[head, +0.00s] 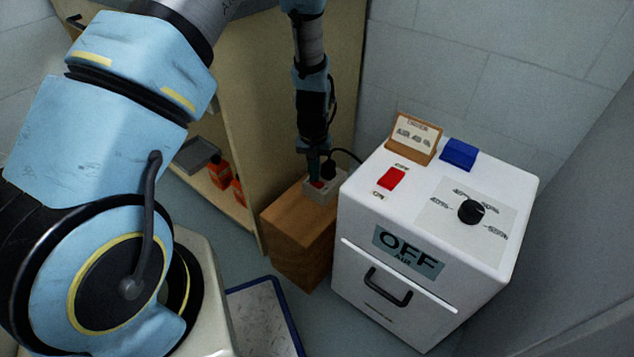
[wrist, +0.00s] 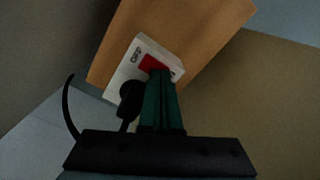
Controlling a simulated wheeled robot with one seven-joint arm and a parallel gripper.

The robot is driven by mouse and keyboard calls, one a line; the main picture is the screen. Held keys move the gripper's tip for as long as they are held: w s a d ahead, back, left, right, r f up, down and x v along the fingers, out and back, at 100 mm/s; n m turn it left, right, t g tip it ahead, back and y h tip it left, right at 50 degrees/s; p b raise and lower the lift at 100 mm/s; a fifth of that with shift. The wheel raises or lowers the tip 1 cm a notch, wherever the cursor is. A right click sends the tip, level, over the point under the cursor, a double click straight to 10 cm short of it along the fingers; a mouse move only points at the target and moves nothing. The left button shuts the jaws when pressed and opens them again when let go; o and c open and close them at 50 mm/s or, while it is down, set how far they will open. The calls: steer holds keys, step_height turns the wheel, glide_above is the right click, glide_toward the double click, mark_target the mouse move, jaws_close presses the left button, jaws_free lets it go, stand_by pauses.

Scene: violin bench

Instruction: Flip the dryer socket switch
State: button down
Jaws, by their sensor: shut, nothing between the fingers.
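The dryer socket is a small white box (head: 327,192) on a wooden block, beside the white dryer. In the wrist view the socket (wrist: 139,54) shows a red switch (wrist: 152,62) with lettering next to it, and a black plug sits in it. My gripper (head: 314,178) points down over the socket. In the wrist view its green fingers (wrist: 158,78) are shut with nothing between them, and their tips overlap the lower edge of the red switch. I cannot tell whether they touch it. The fingers hide part of the switch and its other label.
The white dryer (head: 400,286) stands right of the block (head: 300,232), with its own red switch (head: 391,178), a black knob (head: 470,211) and an "OFF" sign. A black plug (wrist: 131,98) and cable are close beside my fingers. A shelf unit (head: 240,120) stands left.

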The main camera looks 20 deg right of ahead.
steer(key=shift+r, duration=0.1)
step_height(320, 180, up, 7)
steer(key=p, duration=0.6)
stand_by(0.6)
